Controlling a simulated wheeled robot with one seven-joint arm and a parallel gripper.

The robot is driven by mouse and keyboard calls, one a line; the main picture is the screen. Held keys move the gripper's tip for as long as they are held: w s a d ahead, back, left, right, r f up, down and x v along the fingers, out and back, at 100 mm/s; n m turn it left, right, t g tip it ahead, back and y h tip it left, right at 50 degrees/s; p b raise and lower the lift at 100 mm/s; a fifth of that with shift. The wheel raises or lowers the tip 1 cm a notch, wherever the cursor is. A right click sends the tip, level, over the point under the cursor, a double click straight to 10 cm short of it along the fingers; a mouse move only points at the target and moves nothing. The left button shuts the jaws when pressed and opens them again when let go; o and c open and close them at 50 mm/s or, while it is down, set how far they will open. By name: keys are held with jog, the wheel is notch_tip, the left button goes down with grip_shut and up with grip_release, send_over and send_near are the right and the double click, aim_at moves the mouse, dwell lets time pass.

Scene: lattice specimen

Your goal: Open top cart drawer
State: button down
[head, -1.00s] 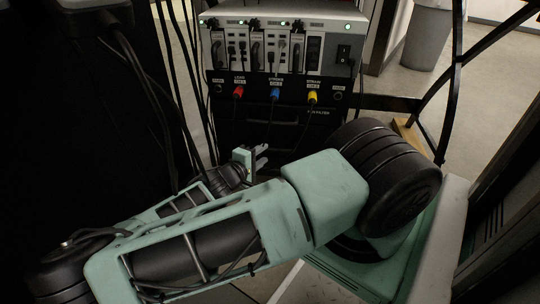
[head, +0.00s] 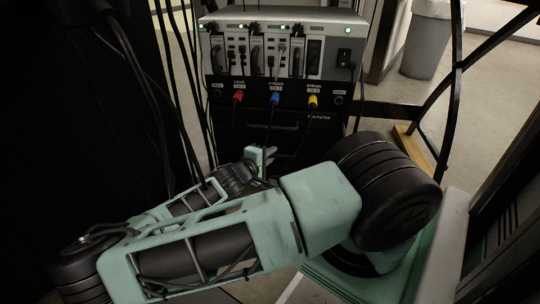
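The cart (head: 283,45) stands ahead, with a light-grey instrument unit on top and a dark front below it. Its black drawer front (head: 283,127) with a handle bar (head: 272,127) sits under the row of coloured plugs and looks closed. My gripper (head: 268,158) is just in front of and below that handle, small and partly behind my own arm. Pale finger parts show, but whether they are apart or together is unclear. I cannot tell whether the gripper touches the cart front.
Red (head: 238,97), blue (head: 275,98) and yellow (head: 313,101) plugs stick out above the drawer, with cables hanging past its front. Black cables hang at the left. A grey bin (head: 427,40) stands at the back right. A black frame bar (head: 457,90) rises at the right.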

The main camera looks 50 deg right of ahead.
jog(key=shift+a, duration=0.1)
jog(key=s+a+p, duration=0.7)
jog(key=s+a, duration=0.1)
jog(key=a, duration=0.6)
jog(key=shift+s+a, duration=0.15)
jog(key=c, duration=1.5)
grip_release()
jog(key=shift+o, duration=0.2)
jog(key=p+v, duration=0.6)
jog(key=v, duration=1.1)
jog(key=shift+a, duration=0.2)
